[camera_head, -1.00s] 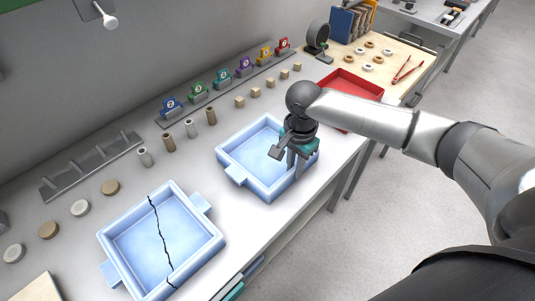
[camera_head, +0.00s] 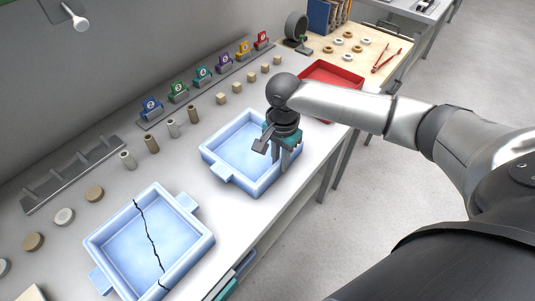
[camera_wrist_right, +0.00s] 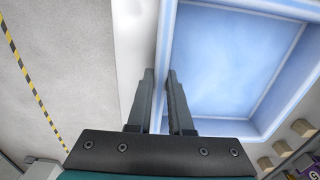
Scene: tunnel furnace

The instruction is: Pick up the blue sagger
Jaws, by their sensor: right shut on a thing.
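Two light blue saggers stand on the grey bench. The farther sagger (camera_head: 229,170) is empty and shows no crack. The nearer sagger (camera_head: 186,258) has a dark jagged crack across its floor. My right gripper (camera_head: 285,160) points down over the right wall of the farther sagger. In the right wrist view its fingers (camera_wrist_right: 160,100) lie on either side of that wall, and it is shut on it. The sagger (camera_wrist_right: 235,60) seems to rest on the bench. My left gripper is not in view.
A red tray (camera_head: 335,78) lies beyond the farther sagger. Small cylinders (camera_head: 152,144), discs (camera_head: 64,216), cubes (camera_head: 236,86) and coloured numbered tags (camera_head: 178,91) line the back of the bench. The bench's front edge drops to open floor at right.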

